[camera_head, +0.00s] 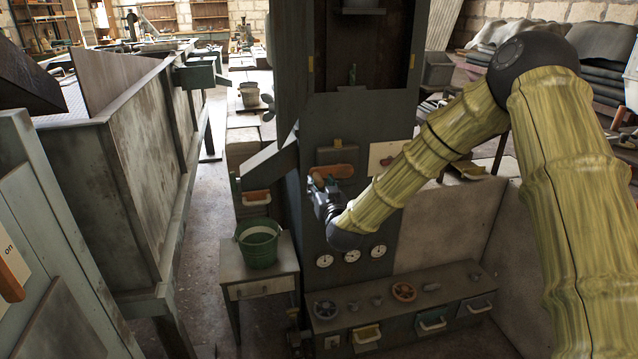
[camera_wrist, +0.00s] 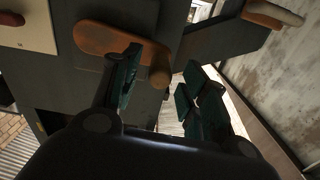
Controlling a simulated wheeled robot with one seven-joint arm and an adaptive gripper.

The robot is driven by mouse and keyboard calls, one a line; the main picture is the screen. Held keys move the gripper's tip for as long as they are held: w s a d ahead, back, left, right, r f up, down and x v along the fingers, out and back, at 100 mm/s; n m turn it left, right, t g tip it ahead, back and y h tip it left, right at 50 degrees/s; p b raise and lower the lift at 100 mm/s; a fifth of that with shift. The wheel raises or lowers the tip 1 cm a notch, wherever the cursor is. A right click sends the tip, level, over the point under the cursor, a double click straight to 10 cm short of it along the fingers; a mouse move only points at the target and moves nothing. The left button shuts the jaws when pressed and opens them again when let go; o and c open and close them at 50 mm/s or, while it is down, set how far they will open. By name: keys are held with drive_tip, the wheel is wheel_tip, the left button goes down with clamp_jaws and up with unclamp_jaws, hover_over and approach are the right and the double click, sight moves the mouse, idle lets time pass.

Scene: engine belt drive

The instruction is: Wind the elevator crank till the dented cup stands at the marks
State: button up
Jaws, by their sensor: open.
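The elevator is a tall dark cabinet (camera_head: 350,108) with an open shaft in its upper part. A grey cup (camera_head: 362,4) stands on a small shelf in the shaft at the top edge of the head view; its top is cut off and I cannot make out a dent. Small yellow marks (camera_head: 338,62) sit on the shaft's sides, below the cup. The crank (camera_wrist: 112,42) is an orange-brown arm with a round-ended handle (camera_wrist: 160,76). My gripper (camera_wrist: 160,66) is open, its dark green fingers on either side of the handle in the wrist view; contact cannot be told.
A green bucket (camera_head: 258,244) stands on a small table left of the cabinet. A low bench (camera_head: 340,318) with handwheels and bins runs below the dials (camera_head: 351,256). A long grey trough (camera_head: 125,150) stands at left, with a floor aisle between.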

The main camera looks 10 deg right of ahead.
drive_tip(key=shift+w, duration=1.05)
drive_tip(key=shift+c, duration=0.3)
clamp_jaws()
